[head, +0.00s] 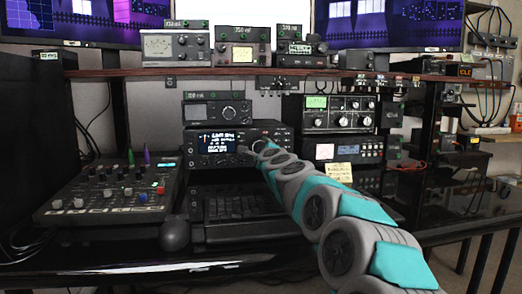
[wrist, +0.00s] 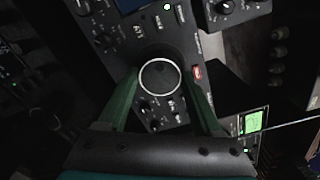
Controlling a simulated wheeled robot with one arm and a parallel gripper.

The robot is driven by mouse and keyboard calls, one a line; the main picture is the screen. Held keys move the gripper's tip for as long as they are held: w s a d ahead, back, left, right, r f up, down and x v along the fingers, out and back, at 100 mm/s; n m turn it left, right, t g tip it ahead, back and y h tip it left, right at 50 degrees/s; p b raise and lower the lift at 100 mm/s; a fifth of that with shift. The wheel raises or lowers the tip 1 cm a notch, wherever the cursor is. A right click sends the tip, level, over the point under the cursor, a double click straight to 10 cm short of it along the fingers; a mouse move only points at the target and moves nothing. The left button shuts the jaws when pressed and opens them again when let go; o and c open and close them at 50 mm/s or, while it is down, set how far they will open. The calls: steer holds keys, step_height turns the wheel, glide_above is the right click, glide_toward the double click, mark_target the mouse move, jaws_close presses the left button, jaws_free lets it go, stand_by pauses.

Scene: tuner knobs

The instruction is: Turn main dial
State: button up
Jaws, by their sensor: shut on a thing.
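The main dial (wrist: 160,77) is a large round black knob with a pale rim on the front of a black radio. It fills the space between the two green fingers of my gripper (wrist: 162,80), one on each side. The fingers are shut on it. In the head view, my gripper (head: 262,149) is at the right half of the radio's front (head: 237,131) and hides most of the dial. The radio's lit screen (head: 216,142) is left of my gripper.
A mixer with small knobs (head: 105,190) stands at the left of the desk. A keyboard (head: 235,205) lies below the radio. Other radio units (head: 338,113) are stacked to the right. A shelf (head: 140,72) with meters runs above. Small knobs and buttons surround the dial closely.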

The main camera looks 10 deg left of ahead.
steer(key=shift+n, duration=0.6)
steer(key=o, duration=1.4)
steer(key=shift+b+v, duration=0.85)
steer(key=shift+v, duration=3.05)
